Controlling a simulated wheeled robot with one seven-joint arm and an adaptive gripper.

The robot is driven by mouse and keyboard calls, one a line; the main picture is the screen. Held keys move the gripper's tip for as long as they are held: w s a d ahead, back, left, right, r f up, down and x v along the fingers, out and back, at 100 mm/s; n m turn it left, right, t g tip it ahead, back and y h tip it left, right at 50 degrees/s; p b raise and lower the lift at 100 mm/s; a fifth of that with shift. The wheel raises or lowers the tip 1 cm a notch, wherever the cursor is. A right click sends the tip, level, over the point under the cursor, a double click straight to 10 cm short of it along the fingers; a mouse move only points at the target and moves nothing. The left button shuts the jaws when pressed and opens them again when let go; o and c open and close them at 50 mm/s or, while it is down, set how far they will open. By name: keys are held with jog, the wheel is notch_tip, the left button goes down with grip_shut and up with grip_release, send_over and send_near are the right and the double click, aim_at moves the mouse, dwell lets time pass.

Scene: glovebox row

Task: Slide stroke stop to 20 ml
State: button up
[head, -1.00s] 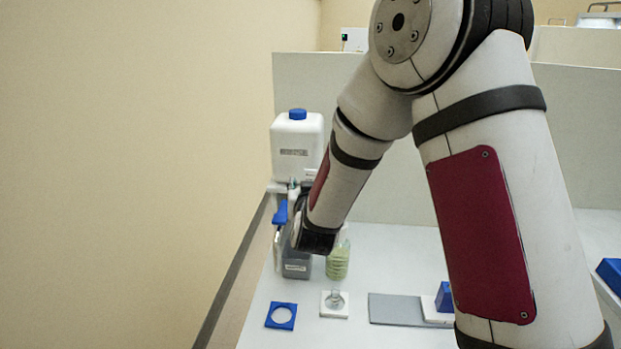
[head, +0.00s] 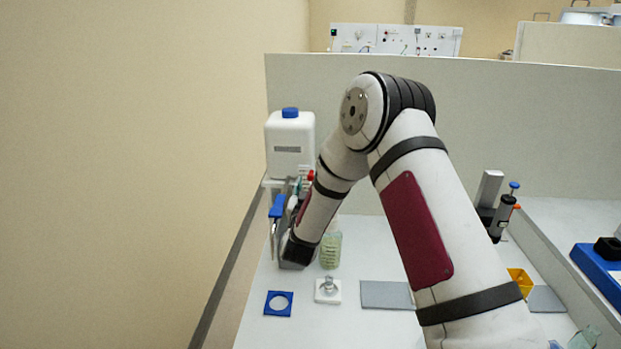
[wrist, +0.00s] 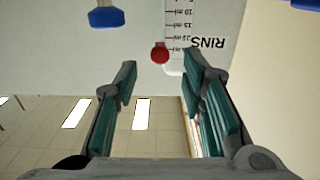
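The stroke stop shows as a red knob (wrist: 160,52) on a pale stem beside a printed ml scale (wrist: 180,30) in the wrist view. It sits near the scale's lower lines in the picture; I cannot tell its exact mark. My gripper (wrist: 170,78) is open and empty, its two green-padded fingers below the knob in the picture and apart from it. In the head view a small red part (head: 311,175) shows just below the white bottle (head: 290,145) with blue cap.
A blue lever-like part (head: 277,206) stands left of my wrist. A greenish bottle (head: 331,248) stands right of it. A blue ring plate (head: 278,303), a white block with a clear piece (head: 327,290) and a grey mat (head: 386,294) lie in front. A partition (head: 500,120) closes the back.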

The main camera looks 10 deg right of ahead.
jog(key=x, duration=0.6)
grip_shut()
